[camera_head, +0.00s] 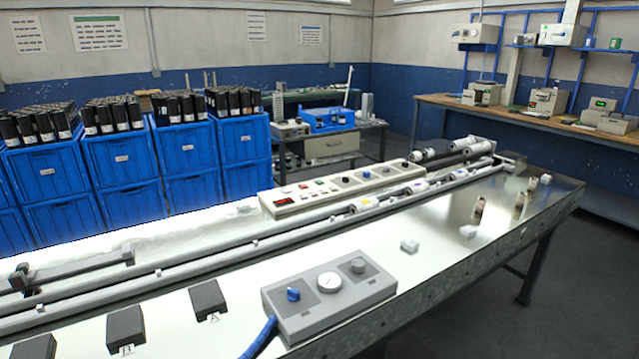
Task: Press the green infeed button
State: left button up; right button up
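A long beige control panel (340,187) stands behind the rails on the metal table. It carries a red display (284,201), a row of small buttons and several dark and blue knobs. Neither of my grippers is in view, and nothing covers the panel's top.
A grey control box (328,297) with a blue knob, a white dial and a blue hose sits at the table's front. Black blocks (208,299) lie left of it. Parallel rails (220,256) run along the table (450,262). Blue crates (187,150) stand behind.

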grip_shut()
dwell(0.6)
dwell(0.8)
